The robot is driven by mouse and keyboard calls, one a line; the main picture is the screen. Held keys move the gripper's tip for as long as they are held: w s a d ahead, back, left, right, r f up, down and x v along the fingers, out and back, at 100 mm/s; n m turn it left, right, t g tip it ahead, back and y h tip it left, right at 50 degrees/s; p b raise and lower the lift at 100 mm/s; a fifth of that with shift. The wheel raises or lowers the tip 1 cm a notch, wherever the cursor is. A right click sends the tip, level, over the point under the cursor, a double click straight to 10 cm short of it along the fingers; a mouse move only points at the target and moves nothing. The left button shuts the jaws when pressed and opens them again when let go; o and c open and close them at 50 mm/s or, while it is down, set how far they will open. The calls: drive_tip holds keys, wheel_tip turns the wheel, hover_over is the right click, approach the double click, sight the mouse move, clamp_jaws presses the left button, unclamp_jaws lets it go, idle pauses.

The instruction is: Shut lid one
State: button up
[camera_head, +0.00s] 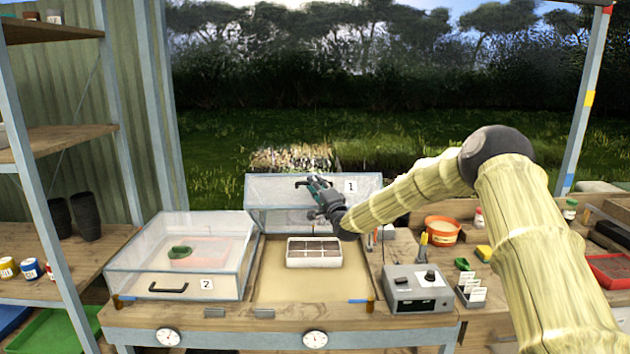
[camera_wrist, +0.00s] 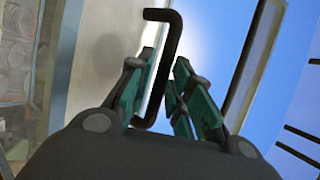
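Lid one (camera_head: 262,190) is a clear panel with a "1" label, standing raised at the back of the right-hand box. The box below is open and holds a white sectioned tray (camera_head: 314,262). My gripper (camera_head: 312,186) is in front of the raised lid, at its dark handle (camera_head: 300,184). In the wrist view, the black bent handle (camera_wrist: 172,50) runs between the two green-sided fingers of my gripper (camera_wrist: 166,68). The fingers stand apart with gaps beside the bar; I cannot tell whether either one touches it.
A shut clear lid marked "2" (camera_head: 228,262) covers the left box. A grey control box (camera_head: 418,290) stands right of the open box, with an orange pot (camera_head: 441,231) behind it. Shelving (camera_head: 68,140) rises at the left. The space above the open box is clear.

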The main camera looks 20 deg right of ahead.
drive_tip(key=shift+w+a+r, duration=0.1)
drive_tip(key=shift+w+r, duration=0.05)
drive_tip(key=shift+w, duration=0.35)
clamp_jaws()
